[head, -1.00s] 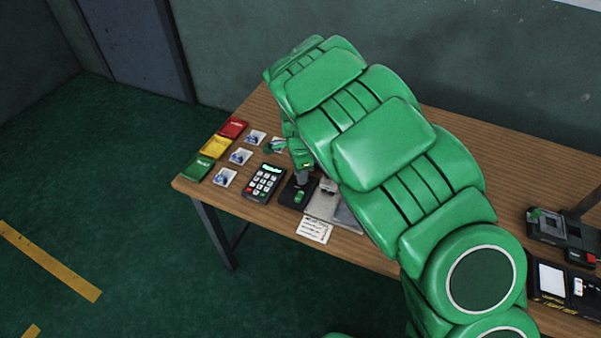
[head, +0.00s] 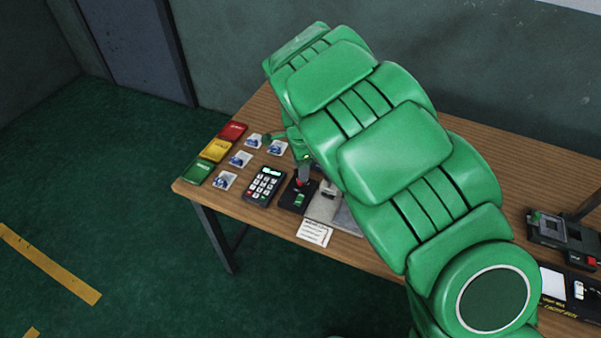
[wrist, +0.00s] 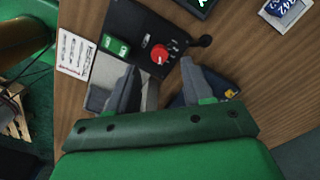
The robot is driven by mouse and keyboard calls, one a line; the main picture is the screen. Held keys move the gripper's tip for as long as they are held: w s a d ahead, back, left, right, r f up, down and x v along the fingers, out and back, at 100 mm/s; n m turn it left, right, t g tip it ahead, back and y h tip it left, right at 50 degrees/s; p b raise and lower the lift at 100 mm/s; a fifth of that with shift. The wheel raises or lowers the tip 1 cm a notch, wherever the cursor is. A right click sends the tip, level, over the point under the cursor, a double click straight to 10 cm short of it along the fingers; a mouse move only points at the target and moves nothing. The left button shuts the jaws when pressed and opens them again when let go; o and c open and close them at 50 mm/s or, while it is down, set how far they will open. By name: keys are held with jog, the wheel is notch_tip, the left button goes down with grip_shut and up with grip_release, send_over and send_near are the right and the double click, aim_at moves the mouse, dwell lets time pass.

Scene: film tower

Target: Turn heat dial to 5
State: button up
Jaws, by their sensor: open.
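The heat dial, a round red knob (wrist: 159,53), sits on a black control box (wrist: 137,22) in the wrist view. A white pointer mark shows on the knob; I cannot read the numbers around it.
A keypad (head: 264,186) stands left of the box. A paper note (head: 314,233) and grey metal plate (head: 325,206) lie nearby. Small packets (head: 240,159) and red, yellow and green trays (head: 197,171) are at the left end of the wooden table (head: 225,200).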

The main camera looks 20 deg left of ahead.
jog(key=shift+r, duration=1.65)
